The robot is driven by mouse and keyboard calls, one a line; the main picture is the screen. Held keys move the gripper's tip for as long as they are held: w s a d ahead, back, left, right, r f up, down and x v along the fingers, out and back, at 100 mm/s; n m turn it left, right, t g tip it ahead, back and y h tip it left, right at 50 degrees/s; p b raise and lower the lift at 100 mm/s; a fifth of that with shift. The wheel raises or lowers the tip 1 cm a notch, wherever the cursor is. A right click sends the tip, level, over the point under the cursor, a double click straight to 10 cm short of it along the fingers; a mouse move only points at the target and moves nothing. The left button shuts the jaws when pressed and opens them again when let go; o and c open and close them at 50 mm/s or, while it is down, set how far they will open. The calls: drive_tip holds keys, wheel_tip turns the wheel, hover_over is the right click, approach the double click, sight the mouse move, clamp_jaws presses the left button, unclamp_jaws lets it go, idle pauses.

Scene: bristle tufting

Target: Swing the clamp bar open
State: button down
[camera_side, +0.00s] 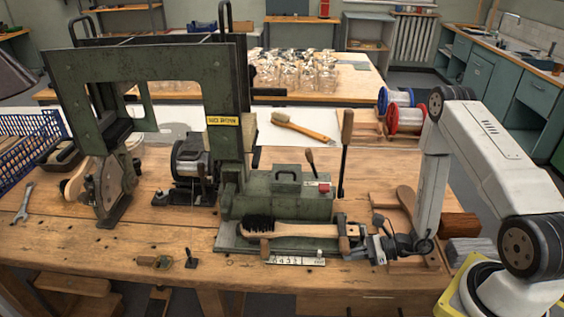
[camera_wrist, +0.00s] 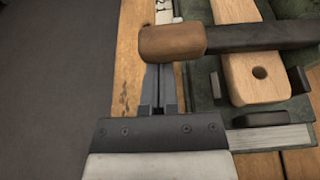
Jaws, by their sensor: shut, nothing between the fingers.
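The clamp bar (camera_wrist: 255,35) is a dark bar with a wooden grip (camera_wrist: 172,42) on its end. It lies across the handle of a wooden brush (camera_wrist: 248,75). In the side view the grip (camera_side: 344,243) hangs at the front right of the green machine's bed. My gripper (camera_wrist: 158,72) has its fingers together and empty. Its tips reach to the near edge of the grip in the wrist view; I cannot tell whether they touch. In the side view my gripper (camera_side: 356,251) is low, just right of the grip. The brush (camera_side: 305,230) lies with its dark bristles to the left.
The green tufting machine (camera_side: 285,205) stands behind the brush, with a tall lever (camera_side: 344,150) beside it. Wire spools (camera_side: 405,118) and a wooden paddle (camera_side: 407,200) are at the right. The floor (camera_wrist: 50,90) left of the bench edge is clear.

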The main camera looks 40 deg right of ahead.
drive_tip(key=shift+r, duration=0.2)
drive_tip(key=shift+d+r+m+g+y, duration=0.1)
drive_tip(key=shift+r+m+g+y, duration=0.25)
drive_tip(key=shift+r+m, duration=0.55)
drive_tip(key=shift+r+m+g+y, duration=0.3)
drive_tip(key=shift+r+m, duration=0.2)
drive_tip(key=shift+r, duration=0.7)
wheel_tip(320, 180, up, 4)
drive_tip(key=w+m+y, duration=0.1)
drive_tip(key=m, duration=0.2)
wheel_tip(320, 180, up, 5)
drive_tip(key=m+g+y, duration=0.1)
drive_tip(key=m+y, duration=0.2)
drive_tip(key=m, duration=0.2)
hover_over(350, 230)
drive_tip(key=shift+w+d+r, duration=0.3)
drive_tip(key=shift+w+d, duration=0.5)
drive_tip(key=shift+w, duration=0.05)
drive_tip(key=shift+w+d+r, duration=0.3)
drive_tip(key=shift+w+d, duration=0.45)
drive_tip(key=shift+w, duration=0.05)
drive_tip(key=shift+w+d, duration=0.1)
drive_tip(key=shift+d, duration=0.1)
drive_tip(key=v, duration=0.9)
drive_tip(key=shift+s+d+f, duration=0.2)
drive_tip(key=shift+s+f, duration=0.2)
drive_tip(key=shift+f, duration=0.1)
